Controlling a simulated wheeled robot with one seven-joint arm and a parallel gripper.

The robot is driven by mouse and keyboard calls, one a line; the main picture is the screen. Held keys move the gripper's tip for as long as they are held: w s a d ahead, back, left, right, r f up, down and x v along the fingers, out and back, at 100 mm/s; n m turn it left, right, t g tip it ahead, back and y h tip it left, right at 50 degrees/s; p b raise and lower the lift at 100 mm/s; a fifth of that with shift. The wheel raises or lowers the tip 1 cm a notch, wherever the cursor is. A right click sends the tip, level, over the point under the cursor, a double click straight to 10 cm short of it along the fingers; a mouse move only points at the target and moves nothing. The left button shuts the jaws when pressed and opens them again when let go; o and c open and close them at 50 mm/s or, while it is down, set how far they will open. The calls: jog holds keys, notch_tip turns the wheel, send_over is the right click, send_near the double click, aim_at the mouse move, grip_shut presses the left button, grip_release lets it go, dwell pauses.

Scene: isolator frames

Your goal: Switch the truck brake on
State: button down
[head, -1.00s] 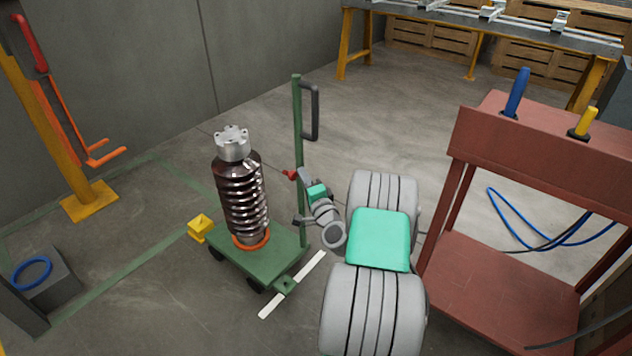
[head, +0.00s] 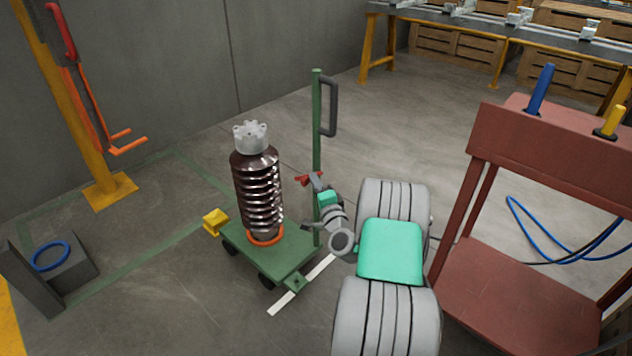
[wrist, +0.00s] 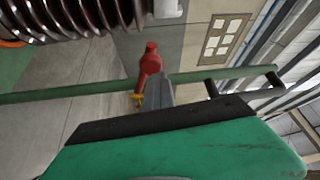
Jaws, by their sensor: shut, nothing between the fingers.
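The truck is a low green cart (head: 268,249) with an upright green post (head: 317,120) and a dark handle (head: 332,108). A small red lever (head: 303,180) sits partway up the post; I take it to be the brake. In the wrist view the red lever (wrist: 150,62) stands just beyond my fingertips, by the green post (wrist: 205,76). My gripper (head: 317,182) is shut and empty, close beside the lever and post. I cannot tell whether it touches the lever. Its grey fingers (wrist: 158,92) show together in the wrist view.
A dark ribbed insulator (head: 258,195) with a metal cap stands on the cart in an orange ring. A yellow block (head: 215,221) is near the cart's left corner. A red press frame (head: 520,290) stands at right, and a grey block with a blue ring (head: 50,256) at left.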

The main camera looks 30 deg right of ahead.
jog(key=shift+a+f, duration=0.15)
jog(key=shift+f, duration=0.05)
jog(key=d+r+p, duration=0.2)
jog(key=d+r, duration=0.1)
jog(key=s+a+f, duration=0.1)
jog(key=s+f, duration=0.2)
jog(key=s, duration=0.6)
jog(key=shift+s+f, duration=0.15)
